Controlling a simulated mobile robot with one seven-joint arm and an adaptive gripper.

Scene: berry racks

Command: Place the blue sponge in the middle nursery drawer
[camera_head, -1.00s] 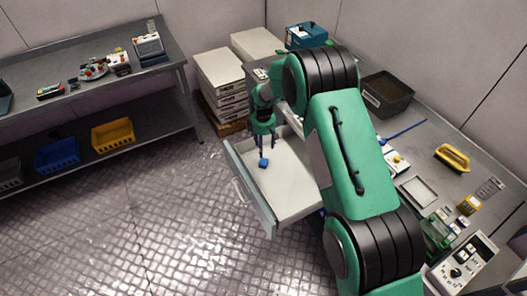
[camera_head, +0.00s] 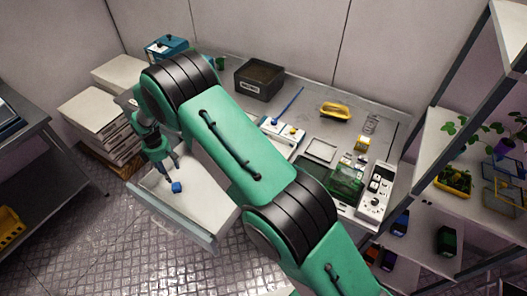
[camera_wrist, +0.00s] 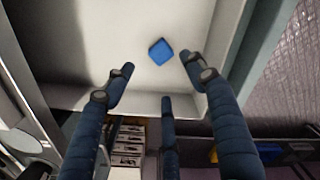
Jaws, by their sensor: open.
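The blue sponge (camera_head: 177,187) lies on the white floor of an open drawer (camera_head: 203,214) under the workbench. In the wrist view the sponge (camera_wrist: 160,52) rests on the drawer bottom, beyond the fingertips and apart from them. My gripper (camera_head: 168,166) is open and empty, pointing down into the drawer just above the sponge. In the wrist view its dark blue fingers (camera_wrist: 160,80) are spread, with nothing between them. My green arm hides part of the drawer's right side and the bench edge, so I cannot tell which drawer of the unit it is.
The workbench (camera_head: 300,115) holds a dark bin (camera_head: 262,80), a yellow tray (camera_head: 335,110) and a control box (camera_head: 377,190). White boxes (camera_head: 92,112) are stacked left of the drawer. A plant rack (camera_head: 440,170) stands at right. Floor is clear before the drawer.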

